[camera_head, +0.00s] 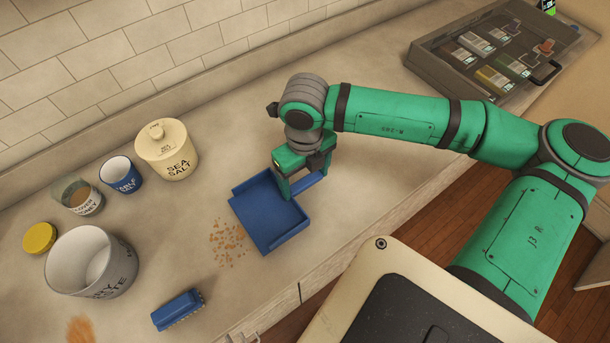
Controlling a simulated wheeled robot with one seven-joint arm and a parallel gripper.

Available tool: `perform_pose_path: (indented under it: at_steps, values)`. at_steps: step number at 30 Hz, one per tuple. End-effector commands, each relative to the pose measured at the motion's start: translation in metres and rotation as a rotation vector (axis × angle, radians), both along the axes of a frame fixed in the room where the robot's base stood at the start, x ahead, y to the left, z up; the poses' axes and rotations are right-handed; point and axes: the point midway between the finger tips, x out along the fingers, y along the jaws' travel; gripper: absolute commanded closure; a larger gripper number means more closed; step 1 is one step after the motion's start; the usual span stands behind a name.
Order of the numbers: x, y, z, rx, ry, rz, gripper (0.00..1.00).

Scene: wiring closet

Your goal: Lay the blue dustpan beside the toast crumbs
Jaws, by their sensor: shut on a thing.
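The blue dustpan (268,218) is a flat, square pan with raised edges, right beside the toast crumbs. Whether it rests fully on the counter or hangs just above it, I cannot tell. Its short handle (309,182) points to the upper right. My gripper (287,191) is shut on the dustpan around the handle end, and its fingers hide part of the handle. The toast crumbs (228,242) are a loose scatter of small brown bits on the counter, just left of the pan's left edge.
A blue brush (178,310) lies at the front left. A white canister (91,262), yellow lid (39,238), glass jar (78,196), blue cup (121,174) and sea salt jar (167,150) stand left. A grey case (490,58) is back right. Orange powder (80,330) lies front left.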

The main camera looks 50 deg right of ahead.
Motion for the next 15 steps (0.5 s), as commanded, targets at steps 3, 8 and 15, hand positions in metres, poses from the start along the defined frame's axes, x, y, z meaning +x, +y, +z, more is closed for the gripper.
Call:
perform_pose_path:
  at_steps: [3,8,15]
  values:
    - [0.0,0.0,0.0001,0.0,0.0,0.0,0.59]
    - [0.0,-0.0001,-0.0007,0.0,0.0,0.0,0.59]
    - [-0.0001,-0.0001,-0.0037,0.0,0.0,0.0,0.59]
